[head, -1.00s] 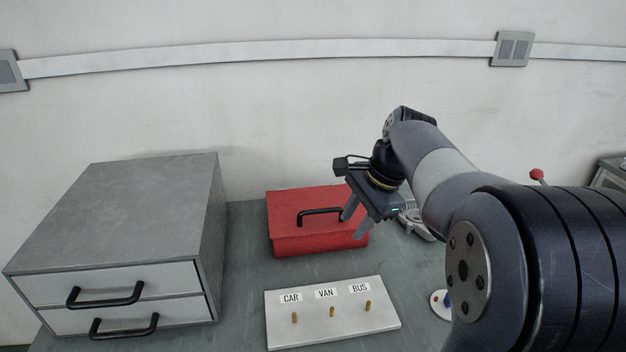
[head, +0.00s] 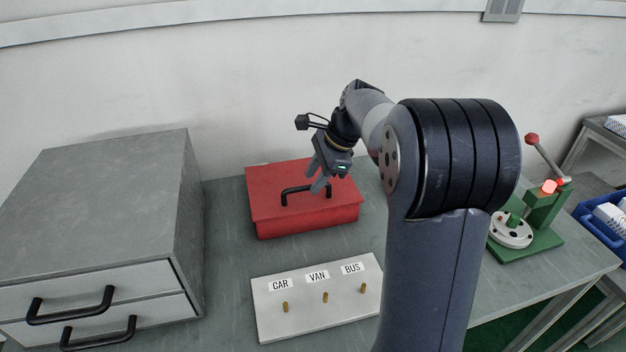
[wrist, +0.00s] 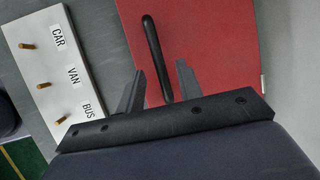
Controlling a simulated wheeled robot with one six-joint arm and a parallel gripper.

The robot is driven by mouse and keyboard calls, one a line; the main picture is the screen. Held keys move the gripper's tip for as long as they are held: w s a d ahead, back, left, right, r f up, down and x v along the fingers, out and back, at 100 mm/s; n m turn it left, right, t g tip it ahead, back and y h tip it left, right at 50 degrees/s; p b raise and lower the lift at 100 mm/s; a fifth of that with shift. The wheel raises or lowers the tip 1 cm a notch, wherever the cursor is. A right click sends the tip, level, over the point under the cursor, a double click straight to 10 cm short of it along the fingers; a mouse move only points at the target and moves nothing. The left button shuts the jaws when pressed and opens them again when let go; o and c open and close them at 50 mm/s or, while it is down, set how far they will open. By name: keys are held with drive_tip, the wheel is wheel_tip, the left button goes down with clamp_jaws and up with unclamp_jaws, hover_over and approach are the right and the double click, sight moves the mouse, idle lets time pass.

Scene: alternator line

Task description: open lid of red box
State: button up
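The red box (head: 265,217) stands on the grey table against the wall, its lid shut. A black bar handle (head: 292,190) is fixed on the lid near its front edge. My gripper (head: 318,184) is open above the lid at the right end of the handle. In the wrist view, the red lid (wrist: 215,50) and the black handle (wrist: 157,58) fill the middle, and the near end of the handle lies between the two spread fingers of my gripper (wrist: 160,82). No contact between fingers and handle can be made out.
A white board with pegs labelled CAR, VAN and BUS (head: 325,320) lies in front of the box. A grey drawer cabinet (head: 100,205) stands at the left. A green press with a red-knobbed lever (head: 528,222) stands at the right. Bare table lies between box and board.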

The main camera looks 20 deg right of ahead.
drive_tip(key=shift+w+a+f, duration=0.15)
drive_tip(key=shift+a+f, duration=0.1)
drive_tip(key=shift+f, duration=0.35)
drive_tip(key=shift+c, duration=0.5)
clamp_jaws()
